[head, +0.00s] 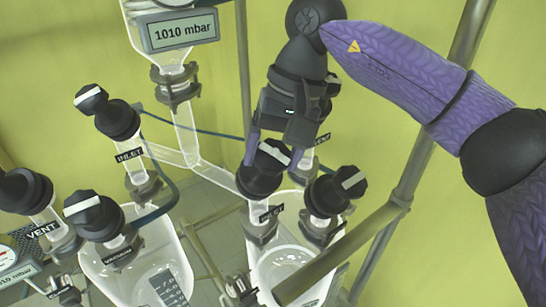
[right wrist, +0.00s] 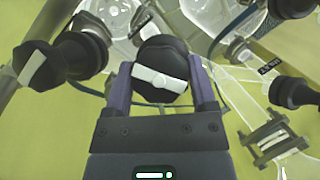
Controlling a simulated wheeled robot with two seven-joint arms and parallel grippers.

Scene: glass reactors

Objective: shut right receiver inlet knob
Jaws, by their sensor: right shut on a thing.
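A black knob (head: 259,181) with a white bar sits on top of a glass neck above the right receiver (head: 262,283). A small label (head: 271,213) below it is hard to read. My right gripper (head: 274,166) comes from above with its purple fingers on either side of this knob, shut on it. In the right wrist view the knob (right wrist: 160,58) lies between the fingers of the gripper (right wrist: 163,88), and its white bar runs nearly crosswise, slightly tilted. My left gripper is not in view.
Another black knob (head: 336,190) stands close on the right. The left receiver (head: 128,265) carries a vacuum knob (head: 94,216) and an inlet knob (head: 115,118). A vent knob (head: 24,190) is at far left. A metal rail (head: 340,252) crosses in front.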

